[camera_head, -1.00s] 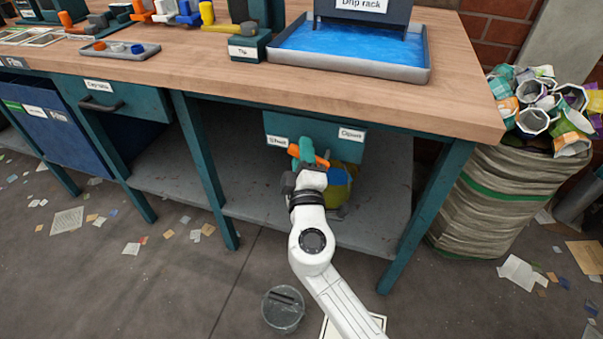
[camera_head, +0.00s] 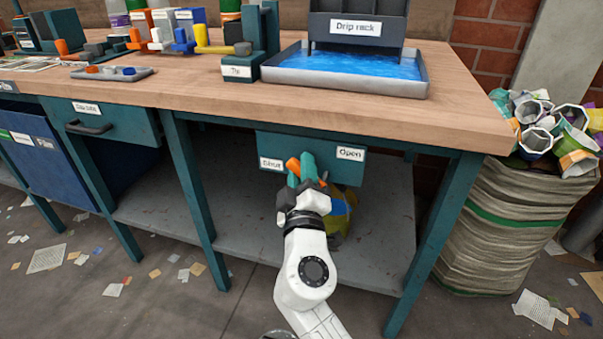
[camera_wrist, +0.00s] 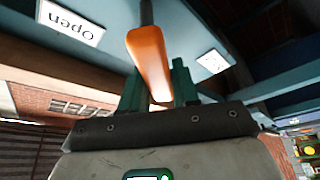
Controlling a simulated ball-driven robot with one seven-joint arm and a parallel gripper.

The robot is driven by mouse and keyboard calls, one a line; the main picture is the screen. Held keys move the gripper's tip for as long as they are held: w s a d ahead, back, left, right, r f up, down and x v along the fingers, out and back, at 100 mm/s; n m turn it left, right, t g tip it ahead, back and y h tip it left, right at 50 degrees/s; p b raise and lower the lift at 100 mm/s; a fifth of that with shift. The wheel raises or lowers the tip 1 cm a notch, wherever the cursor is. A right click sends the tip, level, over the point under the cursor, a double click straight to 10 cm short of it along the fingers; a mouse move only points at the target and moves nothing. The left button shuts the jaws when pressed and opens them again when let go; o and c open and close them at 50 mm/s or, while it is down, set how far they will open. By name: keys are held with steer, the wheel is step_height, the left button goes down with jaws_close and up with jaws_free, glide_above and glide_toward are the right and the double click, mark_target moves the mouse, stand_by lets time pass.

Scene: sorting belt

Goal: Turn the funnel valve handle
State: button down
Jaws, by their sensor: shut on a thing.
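The orange valve handle (camera_head: 293,167) is under the bench, in front of a teal panel (camera_head: 310,150) with a "Shut" label (camera_head: 271,165) on the left and an "Open" label (camera_head: 350,154) on the right. My gripper (camera_head: 305,171) reaches up to it and is shut on the handle. In the wrist view, the handle (camera_wrist: 148,58) lies between the green fingers of my gripper (camera_wrist: 157,88), with the upside-down "Open" label (camera_wrist: 72,22) to its left. My fingers and wrist hide part of the handle in the head view. The funnel is not clearly visible.
The wooden bench top (camera_head: 220,92) overhangs the panel. A grey lower shelf (camera_head: 240,235) and teal legs (camera_head: 193,190) surround my arm. A yellow and blue item (camera_head: 340,213) is behind my wrist. A sack of cartons (camera_head: 525,220) stands at the right.

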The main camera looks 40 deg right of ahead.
steer(key=shift+f, duration=0.1)
steer(key=c, duration=0.9)
jaws_free()
steer(key=v, duration=1)
steer(key=shift+s+a, duration=0.2)
steer(key=shift+s, duration=0.1)
